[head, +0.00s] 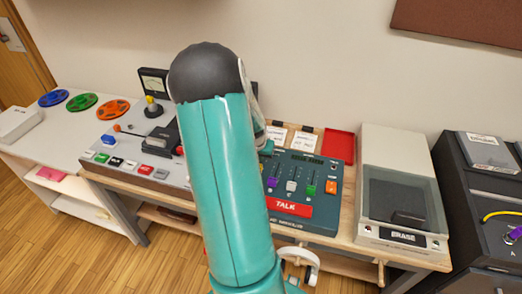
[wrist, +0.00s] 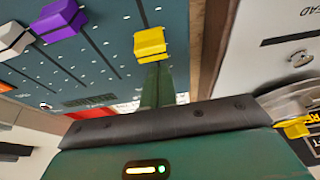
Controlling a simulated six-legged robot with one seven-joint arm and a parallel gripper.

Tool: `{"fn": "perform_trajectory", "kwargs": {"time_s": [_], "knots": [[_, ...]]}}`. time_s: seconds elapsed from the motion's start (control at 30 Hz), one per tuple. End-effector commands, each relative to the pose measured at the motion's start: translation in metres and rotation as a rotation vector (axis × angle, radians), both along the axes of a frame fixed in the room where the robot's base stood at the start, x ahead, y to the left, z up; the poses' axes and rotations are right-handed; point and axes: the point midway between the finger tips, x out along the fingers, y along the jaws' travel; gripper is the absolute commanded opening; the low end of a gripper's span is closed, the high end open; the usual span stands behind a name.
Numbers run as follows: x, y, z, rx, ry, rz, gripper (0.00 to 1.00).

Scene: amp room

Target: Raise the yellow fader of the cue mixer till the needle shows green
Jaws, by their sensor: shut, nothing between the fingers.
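In the wrist view the yellow fader (wrist: 149,43) stands on the panel (wrist: 105,62), beside the purple fader (wrist: 61,20). My gripper (wrist: 157,70) is shut and empty, its fingertips right at the yellow fader's near side; contact cannot be told. No mixer needle is readable.
A tape machine (head: 118,142) with coloured buttons and a meter (head: 153,83) stands left of my arm. A grey ERASE box (head: 405,150) and a red tray (head: 339,143) are near the mixer. Coloured reels (head: 82,102) lie far left. A dark cabinet (head: 465,215) stands at right.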

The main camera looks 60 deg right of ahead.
Motion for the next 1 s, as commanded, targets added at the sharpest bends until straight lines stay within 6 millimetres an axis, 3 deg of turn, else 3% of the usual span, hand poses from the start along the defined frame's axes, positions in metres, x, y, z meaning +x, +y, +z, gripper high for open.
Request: {"fn": "perform_trajectory", "kwargs": {"time_s": [0.67, 1.0], "knots": [[-0.005, 0.025, 0.0, 0.0, 0.0, -0.001, 0.0], [-0.004, 0.025, 0.002, 0.0, 0.0, -0.001, 0.0]]}}
